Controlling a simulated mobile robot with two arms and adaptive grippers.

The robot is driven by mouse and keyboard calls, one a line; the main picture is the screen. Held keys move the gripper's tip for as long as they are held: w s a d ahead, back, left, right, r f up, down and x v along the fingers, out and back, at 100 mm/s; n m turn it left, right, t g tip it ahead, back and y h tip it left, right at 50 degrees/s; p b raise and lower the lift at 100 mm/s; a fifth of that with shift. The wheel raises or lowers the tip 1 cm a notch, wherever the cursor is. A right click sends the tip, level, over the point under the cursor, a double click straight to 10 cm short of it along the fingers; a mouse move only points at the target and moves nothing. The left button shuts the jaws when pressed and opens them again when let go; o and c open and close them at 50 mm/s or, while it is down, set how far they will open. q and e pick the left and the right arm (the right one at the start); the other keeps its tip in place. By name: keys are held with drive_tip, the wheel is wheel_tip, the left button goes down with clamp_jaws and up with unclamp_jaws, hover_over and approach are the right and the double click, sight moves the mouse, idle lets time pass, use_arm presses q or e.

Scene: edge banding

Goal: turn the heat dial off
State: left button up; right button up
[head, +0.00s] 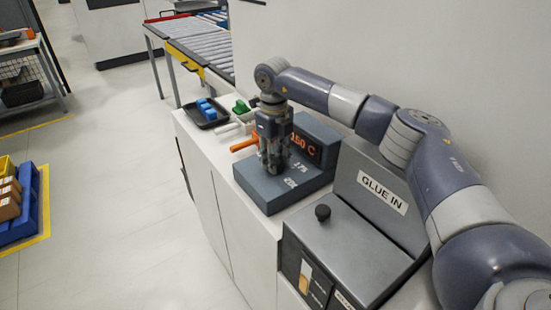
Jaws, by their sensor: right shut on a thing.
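The grey heat unit (258,192) stands on the white cabinet, with a raised back showing a lit orange reading, 150 C (304,146). Pale markings, one reading 175, lie on its flat top. My right gripper (274,165) points down over that top, shut on the heat dial. The fingers hide the dial, so I cannot tell its pointer position. My left gripper is not in view.
An orange piece (244,145) lies beside the gripper. A black tray with blue pieces (207,112) and a green item (241,106) sit behind. The GLUE IN machine (345,240), with a black knob (322,212), is nearer.

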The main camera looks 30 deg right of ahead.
idle(0.5)
drive_tip(key=o, duration=1.1)
drive_tip(key=shift+c, duration=0.2)
wheel_tip(320, 180, up, 12)
drive_tip(key=shift+a, duration=0.15)
